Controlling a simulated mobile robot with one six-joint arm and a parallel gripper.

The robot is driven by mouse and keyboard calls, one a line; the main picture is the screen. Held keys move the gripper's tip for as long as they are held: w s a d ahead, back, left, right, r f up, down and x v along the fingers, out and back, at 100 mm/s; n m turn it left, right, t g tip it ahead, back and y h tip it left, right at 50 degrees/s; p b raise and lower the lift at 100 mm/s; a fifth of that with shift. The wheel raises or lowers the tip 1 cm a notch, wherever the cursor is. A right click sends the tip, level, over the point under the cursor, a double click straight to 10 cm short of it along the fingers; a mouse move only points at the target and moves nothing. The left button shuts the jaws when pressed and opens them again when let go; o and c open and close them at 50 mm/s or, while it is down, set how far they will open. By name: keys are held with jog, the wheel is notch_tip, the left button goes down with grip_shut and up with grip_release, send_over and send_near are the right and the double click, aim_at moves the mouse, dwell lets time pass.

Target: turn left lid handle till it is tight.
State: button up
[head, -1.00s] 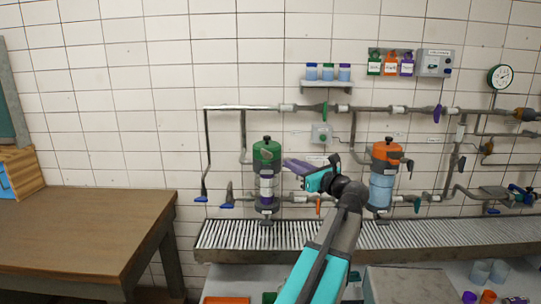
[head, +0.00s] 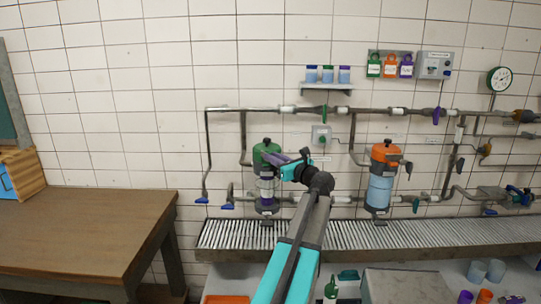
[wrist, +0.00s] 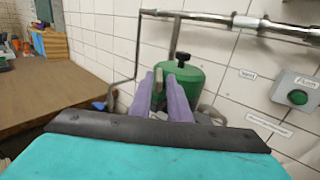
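The left canister has a green lid (head: 266,147) with a black knob on top; the lid also shows in the wrist view (wrist: 188,78). My gripper (head: 285,158) is at the front of this lid, with its purple fingers pointing at it. In the wrist view the fingers (wrist: 160,90) stand a small gap apart, with a greyish piece, seemingly the lid handle (wrist: 158,84), between them. I cannot tell whether they touch it. The fingers hide part of the lid and most of its handle.
A second canister with an orange lid (head: 385,152) stands to the right. Grey pipes (head: 290,109) with valves run along the tiled wall above and beside the canisters. A ribbed drain shelf (head: 350,235) lies below. A wooden table (head: 85,225) stands at the left.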

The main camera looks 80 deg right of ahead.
jog(key=shift+x, duration=1.05)
grip_shut()
jog(key=shift+w+a, duration=0.1)
jog(key=shift+a, duration=0.05)
